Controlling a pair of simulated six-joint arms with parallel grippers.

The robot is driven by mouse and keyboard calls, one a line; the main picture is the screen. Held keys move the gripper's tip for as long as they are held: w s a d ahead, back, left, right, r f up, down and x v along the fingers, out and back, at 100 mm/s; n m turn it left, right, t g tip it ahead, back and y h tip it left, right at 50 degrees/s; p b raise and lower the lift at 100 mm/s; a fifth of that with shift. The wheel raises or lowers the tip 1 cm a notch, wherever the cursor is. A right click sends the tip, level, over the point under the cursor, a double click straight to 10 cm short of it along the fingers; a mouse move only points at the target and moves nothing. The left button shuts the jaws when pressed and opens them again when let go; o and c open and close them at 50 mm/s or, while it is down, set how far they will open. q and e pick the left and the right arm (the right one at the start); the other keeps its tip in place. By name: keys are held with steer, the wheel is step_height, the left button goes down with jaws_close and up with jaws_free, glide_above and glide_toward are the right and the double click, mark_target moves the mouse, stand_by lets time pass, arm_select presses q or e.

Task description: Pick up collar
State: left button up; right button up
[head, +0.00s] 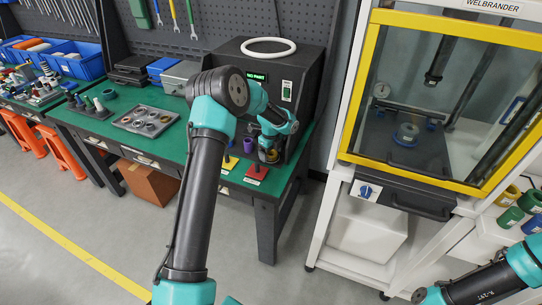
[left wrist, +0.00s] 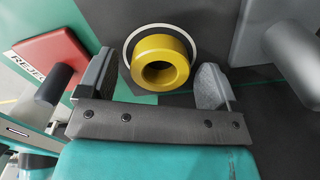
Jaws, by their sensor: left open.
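The collar is a thick yellow ring (left wrist: 160,60) with a dark hole, inside a white circle on a dark surface in the left wrist view. In the head view a small part of the yellow collar (head: 268,156) shows below my left gripper (head: 269,146), at the front of the black box. My left gripper is open; in the left wrist view its two grey fingers stand on either side of the collar, with a visible gap at each side. The fingers' height against the collar is hard to judge. My right arm shows at the lower right, its gripper out of view.
The black box (head: 308,80) has a green display and a white ring (head: 268,47) on top. A red reject stand (head: 256,173) with a dark peg is close by, also seen in the left wrist view (left wrist: 52,58). A tray (head: 146,121) lies farther left; the yellow-framed cabinet (head: 358,80) stands right.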

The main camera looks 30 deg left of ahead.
arm_select(q)
steer(key=shift+c, duration=0.2)
steer(key=c, duration=1.3)
steer(key=shift+o, duration=0.2)
steer(key=shift+r, duration=0.55)
step_height(320, 180, up, 3)
steer(key=shift+f, duration=0.1)
steer(key=s+d, duration=0.2)
steer(key=s, duration=0.2)
steer(key=s+d, duration=0.3)
steer(key=s, duration=0.2)
steer(key=s+d+r, duration=0.1)
steer(key=s+d, duration=0.2)
steer(key=s, duration=0.1)
steer(key=shift+s+d+r, duration=0.1)
steer(key=shift+s+d, duration=0.1)
steer(key=shift+s, duration=0.1)
steer(key=shift+w, duration=0.1)
